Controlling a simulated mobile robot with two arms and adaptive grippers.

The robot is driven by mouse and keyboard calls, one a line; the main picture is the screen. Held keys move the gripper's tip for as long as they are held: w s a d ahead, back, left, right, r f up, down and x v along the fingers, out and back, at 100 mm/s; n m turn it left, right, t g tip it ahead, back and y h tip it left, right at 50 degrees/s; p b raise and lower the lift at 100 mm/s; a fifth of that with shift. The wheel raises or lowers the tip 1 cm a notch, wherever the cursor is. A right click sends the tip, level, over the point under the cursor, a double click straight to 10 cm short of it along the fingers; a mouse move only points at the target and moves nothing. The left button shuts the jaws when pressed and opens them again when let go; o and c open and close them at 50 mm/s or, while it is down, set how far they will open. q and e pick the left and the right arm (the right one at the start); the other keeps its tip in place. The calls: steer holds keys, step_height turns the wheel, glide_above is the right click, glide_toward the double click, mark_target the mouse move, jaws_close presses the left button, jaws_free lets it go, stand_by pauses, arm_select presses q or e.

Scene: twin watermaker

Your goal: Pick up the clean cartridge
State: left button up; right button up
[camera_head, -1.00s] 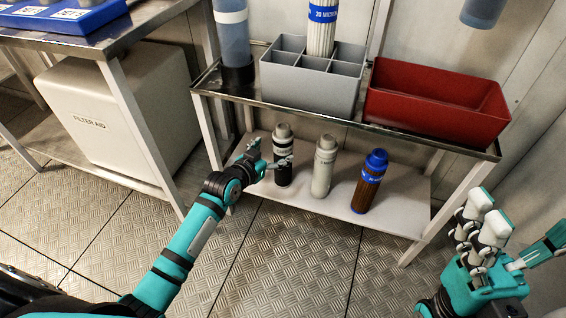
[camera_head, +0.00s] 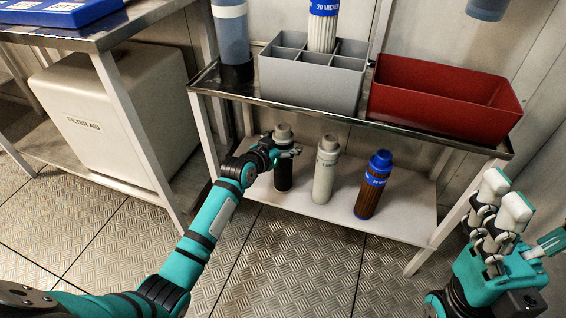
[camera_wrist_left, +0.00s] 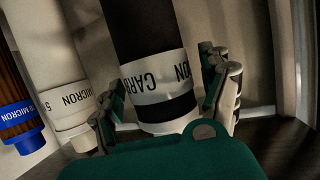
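A black cartridge (camera_head: 283,178) with a white carbon label stands upright on the lower shelf. My left gripper (camera_head: 279,151) is at its upper part. In the left wrist view the black cartridge (camera_wrist_left: 150,35) is between the spread fingers, one on each side; whether they touch it is unclear. A white cartridge (camera_head: 324,172) and a brown cartridge with a blue cap (camera_head: 371,188) stand to its right. A white pleated cartridge with a blue 20 micron band (camera_head: 322,30) stands in the grey divided crate (camera_head: 308,88). My right gripper (camera_head: 522,222) is open and empty at the right.
A red bin (camera_head: 440,105) and a clear blue housing (camera_head: 232,35) stand on the upper shelf (camera_head: 400,132), above the cartridges. Its legs flank the lower shelf (camera_head: 410,215). A beige filter aid box (camera_head: 100,115) is at the left. The floor in front is clear.

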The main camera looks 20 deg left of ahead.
arm_select(q)
steer(key=c, duration=1.4)
jaws_close()
steer(key=shift+r, duration=0.15)
